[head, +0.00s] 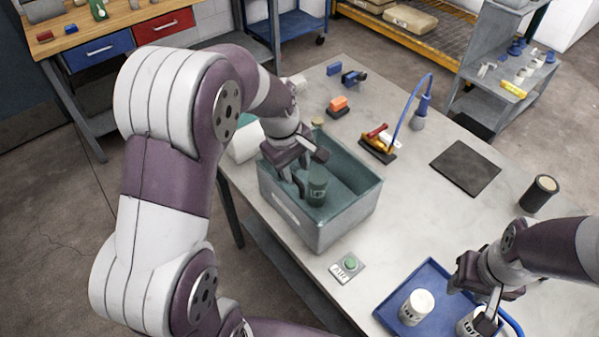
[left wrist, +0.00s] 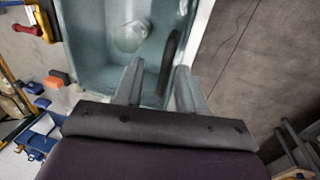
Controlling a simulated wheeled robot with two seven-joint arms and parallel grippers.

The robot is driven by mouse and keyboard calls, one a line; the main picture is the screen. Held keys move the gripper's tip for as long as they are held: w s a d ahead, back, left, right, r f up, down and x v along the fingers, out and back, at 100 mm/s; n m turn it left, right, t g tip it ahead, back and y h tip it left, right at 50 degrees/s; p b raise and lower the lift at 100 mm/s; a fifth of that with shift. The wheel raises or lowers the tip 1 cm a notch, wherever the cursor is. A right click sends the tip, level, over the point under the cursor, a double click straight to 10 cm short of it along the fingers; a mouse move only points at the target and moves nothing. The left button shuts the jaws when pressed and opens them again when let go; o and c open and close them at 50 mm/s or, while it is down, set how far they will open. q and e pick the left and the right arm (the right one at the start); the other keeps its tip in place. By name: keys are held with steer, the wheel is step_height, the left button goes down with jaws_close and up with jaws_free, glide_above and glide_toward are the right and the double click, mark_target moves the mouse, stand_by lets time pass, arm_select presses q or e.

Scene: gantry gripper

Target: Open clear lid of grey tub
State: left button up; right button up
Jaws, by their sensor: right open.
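The grey tub (head: 300,222) stands on the bench in the head view. Its clear, teal-tinted lid (head: 350,180) appears to lie over the top, with a dark jar (head: 317,188) showing inside. My left gripper (head: 292,188) points down at the tub's left side. In the left wrist view its fingers (left wrist: 158,82) are apart, and a dark bar-like handle (left wrist: 172,50) shows between and beyond them; contact is not clear. The tub's interior (left wrist: 85,40) fills the top there. My right gripper (head: 487,305) is open around or beside a labelled white can (head: 468,322); which is unclear.
A blue tray (head: 390,312) at the front right holds another white can (head: 416,307). A green-button plate (head: 347,267) lies before the tub. Behind are an orange block (head: 338,104) and a tool stand (head: 378,148). A dark mat (head: 465,168) and dark canister (head: 539,193) are right.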

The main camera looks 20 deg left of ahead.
arm_select(q)
steer(key=shift+a, duration=0.25)
steer(key=shift+d, duration=0.15)
